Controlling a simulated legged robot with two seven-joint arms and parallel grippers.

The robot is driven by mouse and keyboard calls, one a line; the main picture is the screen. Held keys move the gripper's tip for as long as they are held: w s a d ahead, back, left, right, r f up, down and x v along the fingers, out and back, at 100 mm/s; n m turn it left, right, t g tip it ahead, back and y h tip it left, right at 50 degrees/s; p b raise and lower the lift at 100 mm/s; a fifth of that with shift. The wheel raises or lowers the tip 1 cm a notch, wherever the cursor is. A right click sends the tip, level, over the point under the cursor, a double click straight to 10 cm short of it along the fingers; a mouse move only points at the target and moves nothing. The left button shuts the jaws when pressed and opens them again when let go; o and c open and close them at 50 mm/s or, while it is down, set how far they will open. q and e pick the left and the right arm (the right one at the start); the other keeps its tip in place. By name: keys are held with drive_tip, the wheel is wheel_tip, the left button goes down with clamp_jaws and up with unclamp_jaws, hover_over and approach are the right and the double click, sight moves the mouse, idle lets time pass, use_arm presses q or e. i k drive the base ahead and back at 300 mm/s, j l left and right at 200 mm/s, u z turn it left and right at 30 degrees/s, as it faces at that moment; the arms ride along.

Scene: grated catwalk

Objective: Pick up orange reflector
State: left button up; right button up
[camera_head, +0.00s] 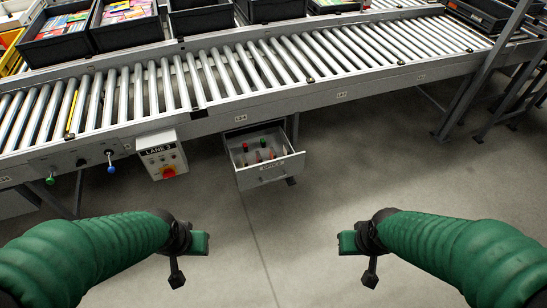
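I cannot make out an orange reflector for certain. An open drawer (270,174) hangs under the conveyor near the middle, with several small red, green and orange-toned items in it, too small to tell apart. My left gripper (199,243) is at the lower left, in front of and below the drawer, over the floor. My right gripper (348,241) is at the lower right, also over the floor. Both are apart from the drawer, and nothing shows held in either. Whether their fingers are open or shut is unclear.
A roller conveyor (250,75) crosses the view, with black bins (60,45) of colourful goods behind it. A lane control box (161,153) with a red knob (168,171) hangs left of the drawer. A thin yellow strip (72,112) lies among the rollers. The grey floor (360,170) is clear at right.

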sight(272, 155)
drive_tip(key=z, duration=0.45)
drive_tip(key=i+j+z, duration=0.3)
drive_tip(key=j+z, duration=0.25)
drive_tip(key=i+j+z, duration=0.3)
drive_tip(key=j+z, duration=0.25)
drive_tip(key=i+j, duration=0.1)
drive_tip(key=j, duration=0.35)
drive_tip(key=i+j, duration=0.1)
drive_tip(key=j, duration=0.35)
drive_tip(key=i+j+z, duration=0.1)
drive_tip(key=j, duration=0.35)
drive_tip(key=i+j, duration=0.1)
drive_tip(key=j, duration=0.35)
